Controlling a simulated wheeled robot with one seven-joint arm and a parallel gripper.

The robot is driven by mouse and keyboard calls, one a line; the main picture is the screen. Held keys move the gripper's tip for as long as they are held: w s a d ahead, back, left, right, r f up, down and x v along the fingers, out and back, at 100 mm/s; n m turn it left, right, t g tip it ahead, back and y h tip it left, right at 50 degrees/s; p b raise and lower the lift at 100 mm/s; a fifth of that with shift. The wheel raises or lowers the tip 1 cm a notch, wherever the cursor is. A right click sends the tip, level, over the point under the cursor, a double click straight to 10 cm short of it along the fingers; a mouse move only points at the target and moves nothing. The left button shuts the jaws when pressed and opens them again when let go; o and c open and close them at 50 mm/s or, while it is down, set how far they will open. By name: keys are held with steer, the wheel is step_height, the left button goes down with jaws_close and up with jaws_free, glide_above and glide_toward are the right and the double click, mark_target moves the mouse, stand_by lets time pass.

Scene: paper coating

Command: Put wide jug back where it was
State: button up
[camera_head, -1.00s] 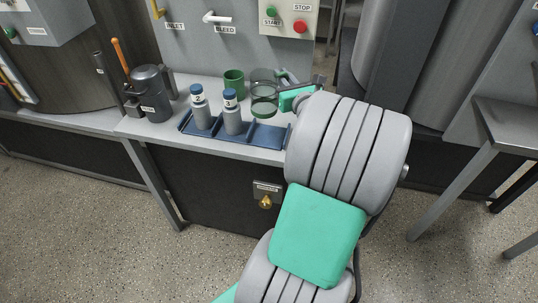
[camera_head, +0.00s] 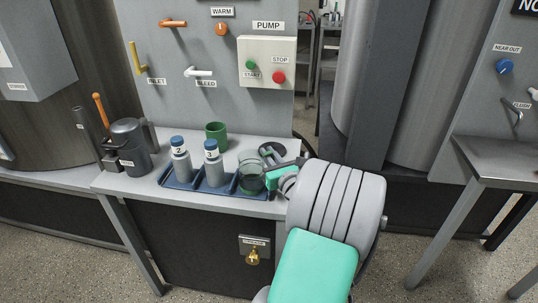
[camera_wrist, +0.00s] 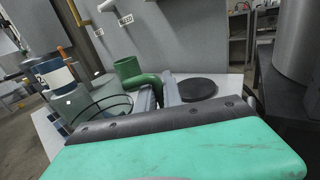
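The wide jug (camera_head: 250,176) is clear, with a dark rim and dark greenish contents low down. It is upright at the right end of the blue tray (camera_head: 182,184), in or just above the right compartment; I cannot tell whether its base touches. My gripper (camera_head: 273,177) reaches in from the right and is shut on the jug's right side. The grip itself is hidden.
A dark grey pitcher (camera_head: 131,146) stands at left.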

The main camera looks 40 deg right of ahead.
steer(key=o, duration=0.4)
steer(key=shift+o, duration=0.2)
steer(key=shift+r, duration=0.1)
steer(key=shift+s, duration=0.2)
steer(key=v, duration=1)
steer(key=shift+s+a+r+p, duration=0.15)
steer(key=shift+s+p, duration=0.2)
steer(key=shift+s, duration=0.05)
steer(key=shift+s+a, duration=0.25)
steer(key=shift+s, duration=0.1)
